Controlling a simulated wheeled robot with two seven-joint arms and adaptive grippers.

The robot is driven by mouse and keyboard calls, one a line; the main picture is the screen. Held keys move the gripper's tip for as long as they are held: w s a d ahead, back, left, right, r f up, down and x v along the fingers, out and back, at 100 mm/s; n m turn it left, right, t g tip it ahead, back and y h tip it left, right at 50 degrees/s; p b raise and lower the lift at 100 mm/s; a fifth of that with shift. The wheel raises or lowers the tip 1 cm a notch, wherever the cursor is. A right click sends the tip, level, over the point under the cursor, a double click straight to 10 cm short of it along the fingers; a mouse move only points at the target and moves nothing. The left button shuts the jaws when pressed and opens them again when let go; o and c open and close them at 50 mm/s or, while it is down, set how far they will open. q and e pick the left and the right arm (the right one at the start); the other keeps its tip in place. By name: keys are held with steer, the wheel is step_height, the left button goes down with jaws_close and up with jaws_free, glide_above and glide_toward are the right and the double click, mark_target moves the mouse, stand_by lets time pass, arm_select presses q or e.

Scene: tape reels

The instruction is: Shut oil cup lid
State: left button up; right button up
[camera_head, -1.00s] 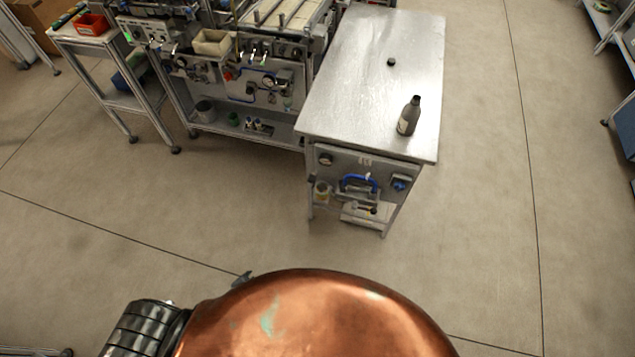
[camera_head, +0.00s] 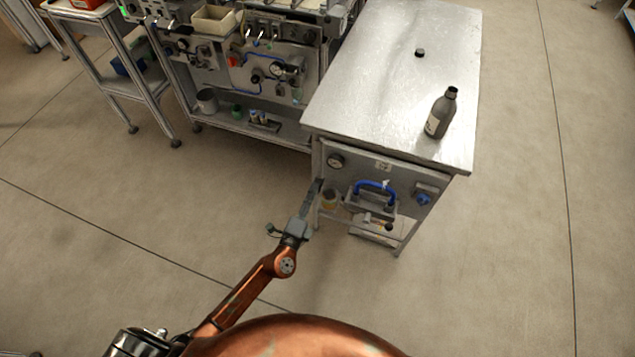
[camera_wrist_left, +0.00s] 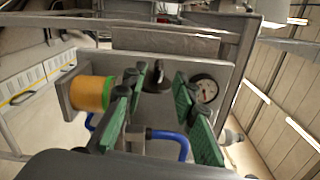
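The oil cup (camera_head: 329,198) is a small yellowish cup low on the left of the table's front panel (camera_head: 405,178). In the left wrist view the cup (camera_wrist_left: 92,93) looks amber with a green band, left of the gripper. I cannot tell its lid's position; a dark round part (camera_wrist_left: 157,78) shows between the fingers, unclear what it is. My left gripper (camera_head: 315,190) is beside the panel's left edge, just left of the cup. In the left wrist view its green-padded fingers (camera_wrist_left: 157,95) are apart and empty. My right gripper is out of view.
A pressure gauge (camera_head: 336,161) and a blue hose (camera_head: 376,186) are on the panel. A dark bottle (camera_head: 440,113) and a black cap (camera_head: 420,53) stand on the metal table (camera_head: 385,80). A machine (camera_head: 265,75) stands left of it. The floor in front is clear.

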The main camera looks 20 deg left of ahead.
mark_target(316, 182)
arm_select(q)
steer(key=w, duration=0.5)
steer(key=shift+f, duration=0.1)
jaws_close()
stand_by(0.3)
